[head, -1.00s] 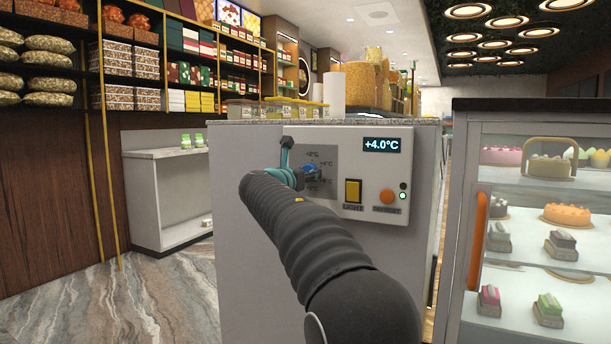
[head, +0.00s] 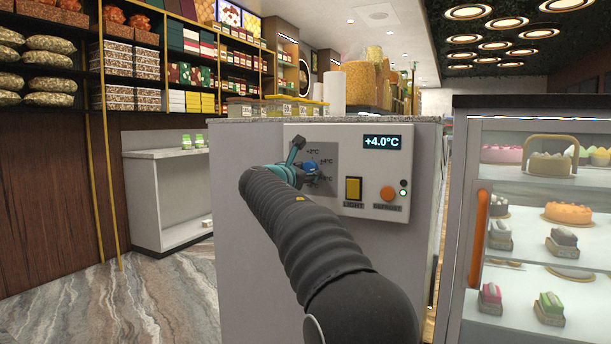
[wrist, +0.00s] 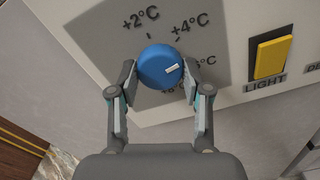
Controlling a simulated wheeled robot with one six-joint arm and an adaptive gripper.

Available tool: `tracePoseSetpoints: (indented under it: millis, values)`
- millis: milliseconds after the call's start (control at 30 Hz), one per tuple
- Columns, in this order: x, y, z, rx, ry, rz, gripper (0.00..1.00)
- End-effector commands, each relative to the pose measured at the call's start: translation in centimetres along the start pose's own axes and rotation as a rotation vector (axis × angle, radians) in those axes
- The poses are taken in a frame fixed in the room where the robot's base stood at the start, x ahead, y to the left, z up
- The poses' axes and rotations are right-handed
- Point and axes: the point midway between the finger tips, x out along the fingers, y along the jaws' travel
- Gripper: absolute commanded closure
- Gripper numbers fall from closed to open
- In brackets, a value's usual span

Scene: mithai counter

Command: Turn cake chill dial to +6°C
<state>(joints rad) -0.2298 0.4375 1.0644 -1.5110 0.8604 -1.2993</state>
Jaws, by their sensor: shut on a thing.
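The blue cake chill dial (wrist: 158,64) sits on a grey plate with temperature labels. Its white mark points right and slightly up in the wrist view, roughly toward a partly hidden label ending in 6°C. My gripper (wrist: 160,76) has one finger on each side of the dial and is shut on it. In the head view the dial (head: 310,169) shows just beyond my gripper (head: 298,165), which is tilted. The display (head: 382,142) reads +4.0°C. The lowest label is partly covered by the dial and a finger.
The white control panel (head: 400,170) also carries a yellow light switch (head: 353,189) and an orange defrost button (head: 388,194). A glass cake case (head: 545,110) stands at the right. Open floor lies to the left.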

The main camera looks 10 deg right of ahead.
Motion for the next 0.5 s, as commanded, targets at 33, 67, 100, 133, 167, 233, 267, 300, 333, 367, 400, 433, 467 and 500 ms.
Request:
tracePoseSetpoints:
  millis: [33, 67, 100, 133, 167, 233, 267, 300, 333, 367, 400, 433, 467, 500]
  values:
    - [-0.06, 0.16, -0.35, 0.044, 0.002, 0.006, 0.87]
    - [-0.06, 0.17, -0.35, 0.073, 0.002, 0.006, 0.87]
    - [-0.06, 0.18, -0.35, 0.111, 0.002, 0.006, 0.87]
    - [-0.06, 0.19, -0.34, 0.14, 0.002, 0.006, 0.87]
    - [-0.07, 0.2, -0.34, 0.168, 0.002, 0.006, 0.87]
    - [-0.07, 0.21, -0.35, 0.234, 0.002, 0.006, 0.87]
    - [-0.07, 0.22, -0.34, 0.262, 0.002, 0.006, 0.87]
    - [-0.08, 0.24, -0.31, 0.298, 0.002, 0.006, 0.87]
    - [-0.08, 0.25, -0.29, 0.324, 0.002, 0.006, 0.87]
    - [-0.08, 0.26, -0.28, 0.35, 0.002, 0.006, 0.87]
    - [-0.09, 0.27, -0.28, 0.384, 0.003, 0.006, 0.87]
    - [-0.09, 0.28, -0.29, 0.407, 0.003, 0.006, 0.87]
    - [-0.09, 0.28, -0.28, 0.43, 0.003, 0.006, 0.87]
    - [-0.09, 0.3, -0.25, 0.461, 0.003, 0.006, 0.87]
